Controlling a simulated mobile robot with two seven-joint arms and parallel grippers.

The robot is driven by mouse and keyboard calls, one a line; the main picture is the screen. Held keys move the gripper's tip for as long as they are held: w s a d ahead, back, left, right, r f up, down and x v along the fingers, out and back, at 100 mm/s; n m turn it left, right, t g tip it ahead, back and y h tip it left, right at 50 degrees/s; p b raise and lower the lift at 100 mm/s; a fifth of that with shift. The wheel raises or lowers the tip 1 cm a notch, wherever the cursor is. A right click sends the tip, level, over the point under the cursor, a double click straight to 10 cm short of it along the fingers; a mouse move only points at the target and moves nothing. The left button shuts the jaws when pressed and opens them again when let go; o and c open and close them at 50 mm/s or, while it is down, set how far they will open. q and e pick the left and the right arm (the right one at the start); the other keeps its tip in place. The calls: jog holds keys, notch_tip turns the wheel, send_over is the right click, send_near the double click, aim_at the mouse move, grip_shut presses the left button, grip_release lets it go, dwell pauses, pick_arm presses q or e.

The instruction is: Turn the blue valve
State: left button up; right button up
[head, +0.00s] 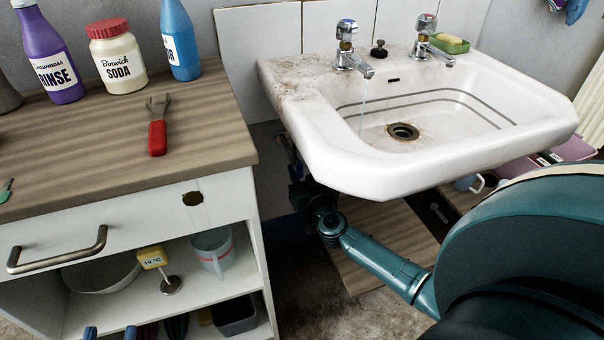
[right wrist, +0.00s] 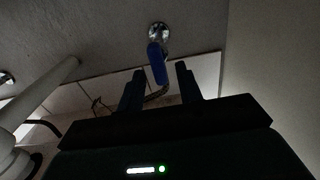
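The blue valve (right wrist: 157,62) shows in the right wrist view as an elongated blue handle below a round chrome fitting. My right gripper (right wrist: 160,70) is open there, one finger on each side of the handle's lower end. I see gaps at both sides and cannot tell the exact depth between them. In the head view my teal right arm reaches under the white sink (head: 350,160), where the sink hides the valve and most of the gripper.
A pale pipe (right wrist: 45,95) runs left of my right gripper, and a wall is close on the right. In the head view a wood-topped cabinet (head: 90,150) stands left of the sink, with bottles and a red-handled tool (head: 157,130) on top. Water runs from the left tap (head: 350,55).

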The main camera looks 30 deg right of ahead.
jog(key=shift+w, duration=0.15)
grip_shut()
dwell(0.4)
